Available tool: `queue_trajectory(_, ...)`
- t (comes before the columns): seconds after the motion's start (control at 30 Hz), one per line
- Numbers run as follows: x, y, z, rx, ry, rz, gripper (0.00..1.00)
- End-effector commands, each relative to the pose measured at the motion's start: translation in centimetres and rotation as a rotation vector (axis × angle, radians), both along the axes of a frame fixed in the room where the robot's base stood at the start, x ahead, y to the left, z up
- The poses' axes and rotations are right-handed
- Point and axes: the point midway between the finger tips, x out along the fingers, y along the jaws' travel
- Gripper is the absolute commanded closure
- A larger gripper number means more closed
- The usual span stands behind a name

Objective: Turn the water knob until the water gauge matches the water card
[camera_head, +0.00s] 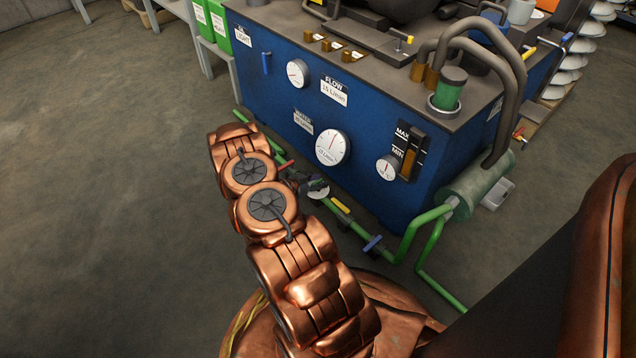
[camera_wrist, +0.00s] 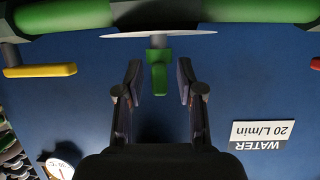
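My gripper (camera_head: 304,182) is low in front of the blue machine, by the floor-level green pipe. In the wrist view, which is upside down, my gripper (camera_wrist: 159,78) is open. A green knob (camera_wrist: 159,78) on a grey stem sits between the fingertips, with a gap on each side. A white disc (camera_wrist: 158,34) shows edge-on behind it, and from above in the head view (camera_head: 318,191). The water card (camera_head: 303,122) reads WATER 20 L/min in the wrist view (camera_wrist: 262,135). The large white L/min gauge (camera_head: 332,147) is beside it, red needle roughly upward; its exact reading is too small to tell.
The green pipe (camera_head: 352,224) has a yellow handle (camera_head: 340,205) and a blue one (camera_head: 373,243). Open floor lies left.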

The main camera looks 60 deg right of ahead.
Motion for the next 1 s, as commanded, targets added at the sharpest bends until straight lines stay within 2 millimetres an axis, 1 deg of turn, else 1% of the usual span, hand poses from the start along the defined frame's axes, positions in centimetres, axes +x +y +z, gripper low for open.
queue_trajectory(0.2, 0.03, -0.01, 0.01, 0.0, 0.0, 0.001, 0.62)
queue_trajectory(0.23, 0.03, -0.01, 0.01, 0.0, 0.0, 0.001, 0.65)
queue_trajectory(0.57, 0.05, 0.01, 0.0, 0.0, 0.0, 0.001, 0.99)
queue_trajectory(0.87, 0.07, 0.02, 0.04, 0.0, -0.001, 0.002, 1.0)
queue_trajectory(1.0, 0.1, 0.02, 0.35, -0.001, 0.0, 0.021, 1.0)
